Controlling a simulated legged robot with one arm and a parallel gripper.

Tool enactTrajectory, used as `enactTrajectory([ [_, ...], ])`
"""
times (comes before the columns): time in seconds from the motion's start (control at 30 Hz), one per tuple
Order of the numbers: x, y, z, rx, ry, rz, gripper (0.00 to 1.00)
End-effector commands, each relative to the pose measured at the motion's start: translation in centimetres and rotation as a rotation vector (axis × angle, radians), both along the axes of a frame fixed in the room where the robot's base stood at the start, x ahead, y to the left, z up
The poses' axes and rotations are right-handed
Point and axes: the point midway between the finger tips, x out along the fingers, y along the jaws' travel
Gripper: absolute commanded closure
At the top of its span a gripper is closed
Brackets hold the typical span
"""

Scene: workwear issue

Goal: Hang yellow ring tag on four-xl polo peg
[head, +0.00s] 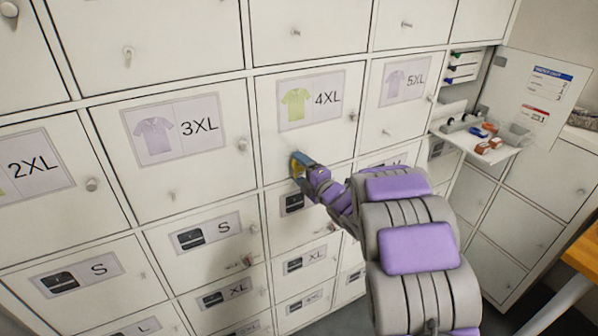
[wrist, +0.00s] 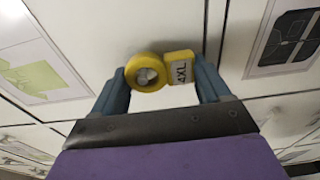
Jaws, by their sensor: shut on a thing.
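My gripper (head: 301,168) is at the lower part of the 4XL polo door (head: 265,133), below its green polo label (head: 311,99). In the wrist view, my gripper (wrist: 162,80) is shut on the yellow ring tag (wrist: 132,74), with one blue finger at each end. The ring is at the left, and a block marked 4XL is at the right. A pale rounded end, apparently the 4XL peg (wrist: 147,77), shows inside the ring opening. I cannot tell how far the ring is over it. In the head view my gripper hides the peg.
The 3XL door (head: 205,160) is left and the 5XL door (head: 420,75) right, each with a peg and knob. A shelf (head: 475,150) with small items juts out at right, near a wooden table (head: 585,252).

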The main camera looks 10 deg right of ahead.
Motion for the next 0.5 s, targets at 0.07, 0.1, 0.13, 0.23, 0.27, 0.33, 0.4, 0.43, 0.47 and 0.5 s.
enactTrajectory([
  [0.07,-0.01,-0.25,-0.29,0.0,0.007,-0.004,0.74],
  [0.1,-0.02,-0.3,-0.3,0.001,0.007,-0.004,0.74],
  [0.13,-0.02,-0.31,-0.31,0.001,0.007,-0.004,0.74],
  [0.23,-0.02,-0.38,-0.33,0.002,0.008,-0.005,0.74],
  [0.27,-0.03,-0.39,-0.34,0.002,0.008,-0.005,0.74],
  [0.33,-0.03,-0.43,-0.35,0.002,0.008,-0.006,0.74],
  [0.4,-0.03,-0.47,-0.38,0.003,0.009,-0.006,0.22],
  [0.43,-0.03,-0.49,-0.39,0.003,0.009,-0.006,0.19],
  [0.47,-0.03,-0.48,-0.38,0.003,0.009,-0.006,0.16],
  [0.5,-0.04,-0.45,-0.37,0.002,0.008,-0.005,0.12],
])
